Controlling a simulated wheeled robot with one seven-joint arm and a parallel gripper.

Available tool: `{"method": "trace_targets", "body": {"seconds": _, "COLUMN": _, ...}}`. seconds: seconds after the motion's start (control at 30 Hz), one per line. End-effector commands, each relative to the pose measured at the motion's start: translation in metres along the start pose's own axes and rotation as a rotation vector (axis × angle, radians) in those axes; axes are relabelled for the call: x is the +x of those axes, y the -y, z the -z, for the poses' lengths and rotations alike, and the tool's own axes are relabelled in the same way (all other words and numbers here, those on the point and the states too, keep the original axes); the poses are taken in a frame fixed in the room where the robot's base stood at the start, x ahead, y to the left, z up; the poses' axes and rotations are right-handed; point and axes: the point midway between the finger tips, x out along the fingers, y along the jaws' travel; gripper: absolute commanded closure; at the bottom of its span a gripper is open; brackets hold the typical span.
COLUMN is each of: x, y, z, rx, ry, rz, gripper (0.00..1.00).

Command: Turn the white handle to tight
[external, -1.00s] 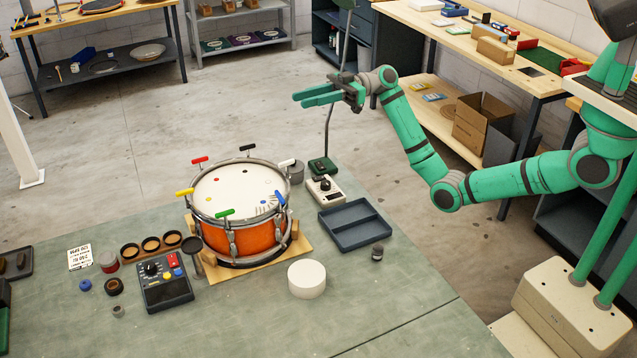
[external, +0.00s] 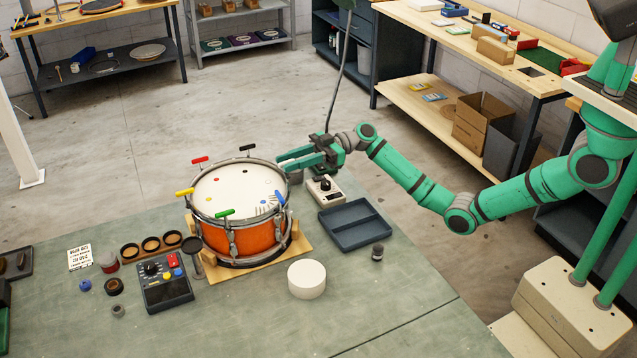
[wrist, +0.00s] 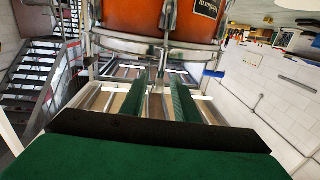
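The orange drum (external: 250,238) stands on a wooden base on the bench, with coloured handles around its rim. The white handle (external: 290,159) is at the drum's right rear rim, mostly covered by my gripper (external: 284,163) in the external view. My gripper is level beside the rim there, fingers pointing at the drum. In the wrist view my gripper (wrist: 160,85) shows two green fingers apart, with the drum (wrist: 140,18) and its metal rim just beyond them. I cannot tell whether either finger touches the white handle.
Other rim handles are near: blue (external: 280,197), black (external: 247,147), red (external: 200,160), yellow (external: 185,192) and green (external: 225,213). A white device (external: 325,190) and a dark tray (external: 355,225) lie right of the drum. A white cylinder (external: 307,279) stands in front.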

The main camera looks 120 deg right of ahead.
Motion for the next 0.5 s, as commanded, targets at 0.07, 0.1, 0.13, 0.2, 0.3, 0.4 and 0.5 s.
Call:
{"method": "trace_targets", "body": {"seconds": 0.07, "x": 0.014, "y": 0.0, "z": 0.001, "rx": 0.0, "ry": 0.0, "rz": 0.001, "gripper": 0.72}}
{"method": "trace_targets", "body": {"seconds": 0.1, "x": 0.021, "y": 0.0, "z": 0.001, "rx": 0.0, "ry": 0.0, "rz": 0.001, "gripper": 0.72}}
{"method": "trace_targets", "body": {"seconds": 0.13, "x": 0.025, "y": 0.0, "z": 0.0, "rx": 0.001, "ry": 0.001, "rz": 0.001, "gripper": 0.72}}
{"method": "trace_targets", "body": {"seconds": 0.2, "x": 0.034, "y": 0.0, "z": 0.001, "rx": 0.0, "ry": 0.0, "rz": 0.001, "gripper": 0.72}}
{"method": "trace_targets", "body": {"seconds": 0.3, "x": 0.044, "y": 0.0, "z": 0.001, "rx": -0.001, "ry": 0.0, "rz": 0.0, "gripper": 0.72}}
{"method": "trace_targets", "body": {"seconds": 0.4, "x": 0.049, "y": 0.0, "z": 0.0, "rx": -0.001, "ry": 0.0, "rz": 0.0, "gripper": 0.72}}
{"method": "trace_targets", "body": {"seconds": 0.5, "x": 0.052, "y": -0.001, "z": 0.0, "rx": 0.0, "ry": 0.0, "rz": -0.001, "gripper": 0.72}}
